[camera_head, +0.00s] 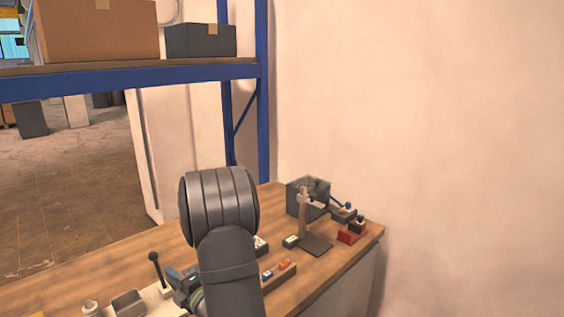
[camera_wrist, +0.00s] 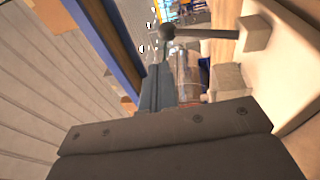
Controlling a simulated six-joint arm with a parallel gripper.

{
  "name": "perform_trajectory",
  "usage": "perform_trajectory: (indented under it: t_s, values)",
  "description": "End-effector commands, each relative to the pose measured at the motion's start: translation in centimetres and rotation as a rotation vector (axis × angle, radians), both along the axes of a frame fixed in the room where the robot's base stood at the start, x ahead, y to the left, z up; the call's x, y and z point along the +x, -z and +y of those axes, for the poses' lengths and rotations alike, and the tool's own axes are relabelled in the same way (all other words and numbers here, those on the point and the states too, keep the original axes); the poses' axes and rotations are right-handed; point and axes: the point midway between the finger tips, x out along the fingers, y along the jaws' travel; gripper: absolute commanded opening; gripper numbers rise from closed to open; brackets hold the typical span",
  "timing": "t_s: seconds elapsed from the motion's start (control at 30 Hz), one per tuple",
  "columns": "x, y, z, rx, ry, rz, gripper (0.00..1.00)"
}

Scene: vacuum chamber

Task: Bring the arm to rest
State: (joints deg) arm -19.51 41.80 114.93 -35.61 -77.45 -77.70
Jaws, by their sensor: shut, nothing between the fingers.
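My dark grey arm (camera_head: 225,215) rises over the wooden bench in the head view. It hides part of the bench, and my gripper cannot be made out clearly there. In the wrist view my gripper (camera_wrist: 154,76) shows as dark fingers beyond a broad dark bar with screws. The fingers are together, with nothing seen between them. A ball-topped lever (camera_wrist: 205,33) appears to the right of the fingers. It also stands in the head view (camera_head: 155,268), left of my arm. A clear cylinder (camera_wrist: 187,65) shows close beside the fingers; whether they touch is unclear.
The bench (camera_head: 130,250) carries a dark box (camera_head: 308,198), a small stand (camera_head: 304,215), red blocks (camera_head: 350,235) and a strip with coloured parts (camera_head: 278,272). A blue-framed shelf (camera_head: 130,80) with boxes stands behind. A bare wall (camera_head: 430,120) is at right.

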Motion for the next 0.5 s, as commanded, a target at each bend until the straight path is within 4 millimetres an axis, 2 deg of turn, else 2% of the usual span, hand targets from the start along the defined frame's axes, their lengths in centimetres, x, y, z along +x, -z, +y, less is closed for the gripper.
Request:
perform_trajectory:
  t_s: [0.37, 0.5]
  values:
    - [-1.1, 1.6, -1.1, 0.119, 0.0, -0.116, 0.0]
    - [-2.6, 2.2, -3.5, 0.118, 0.004, -0.116, 0.0]
